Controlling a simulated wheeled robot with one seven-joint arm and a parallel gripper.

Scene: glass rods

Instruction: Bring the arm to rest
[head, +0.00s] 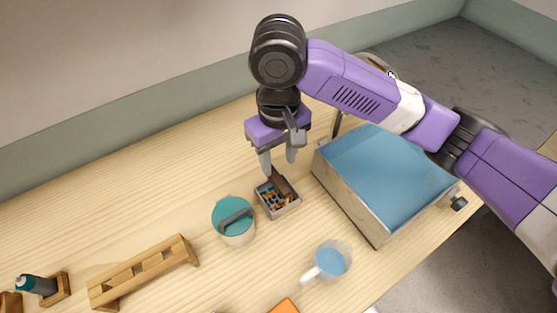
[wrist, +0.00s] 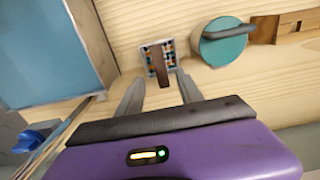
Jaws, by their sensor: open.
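My gripper (head: 278,163) hangs at the end of my purple arm, pointing down over the back of the table, and its two fingers are apart and empty. A small box (head: 290,209) with a brown lid or flap and colourful small pieces inside stands just in front of the fingers in the head view. The box also shows in the wrist view (wrist: 146,66), beyond the fingertips. I see no contact between fingers and box.
A teal-lidded jar (head: 234,236) stands left of the box. A large blue-topped case (head: 385,170) stands at right, under my arm. A cup (head: 330,262), a wooden rack (head: 145,272) and a teal-capped bottle (head: 38,285) are toward the front. The table's back left (head: 130,190) is clear.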

